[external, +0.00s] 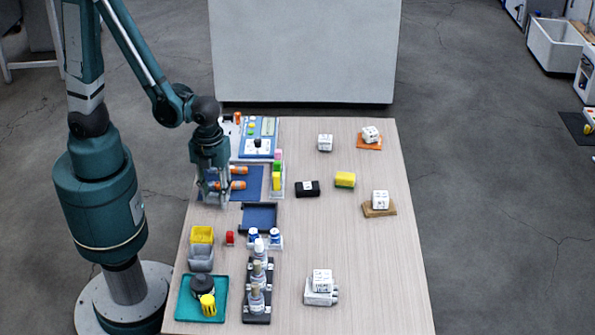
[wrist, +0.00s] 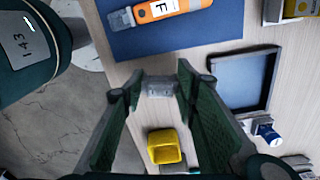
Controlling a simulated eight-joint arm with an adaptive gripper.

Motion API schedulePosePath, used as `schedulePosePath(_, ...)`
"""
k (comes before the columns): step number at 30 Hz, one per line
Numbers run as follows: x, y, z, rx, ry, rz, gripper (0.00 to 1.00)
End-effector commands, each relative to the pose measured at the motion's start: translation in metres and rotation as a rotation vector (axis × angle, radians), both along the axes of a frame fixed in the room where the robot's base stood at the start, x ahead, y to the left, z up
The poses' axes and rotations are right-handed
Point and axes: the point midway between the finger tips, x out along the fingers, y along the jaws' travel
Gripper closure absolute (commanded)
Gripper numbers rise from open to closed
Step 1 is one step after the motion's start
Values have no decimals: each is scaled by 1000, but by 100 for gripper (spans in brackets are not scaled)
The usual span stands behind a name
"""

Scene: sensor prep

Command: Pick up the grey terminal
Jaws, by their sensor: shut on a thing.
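The grey terminal (wrist: 158,88) is a small pale grey block. It shows between my fingertips in the wrist view, with a finger against each side. My gripper (wrist: 160,90) is shut on it. In the external view my gripper (external: 213,200) points down at the left side of the table, beside the blue mat. The terminal is hard to make out there among the grey fingers. I cannot tell whether it touches the table.
Orange-handled tools (external: 237,184) lie on the blue mat (external: 252,190) beside my gripper. A dark blue tray (external: 245,220) is to the right. A yellow bin (external: 202,234) and a grey bin (external: 201,258) stand nearer the camera. The table's right side has free room between blocks.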

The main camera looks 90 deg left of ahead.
Motion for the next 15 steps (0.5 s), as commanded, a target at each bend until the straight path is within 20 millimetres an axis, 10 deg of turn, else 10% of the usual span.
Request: schedulePosePath(15, -1, 0, 62, 0, 0, 0, 78)
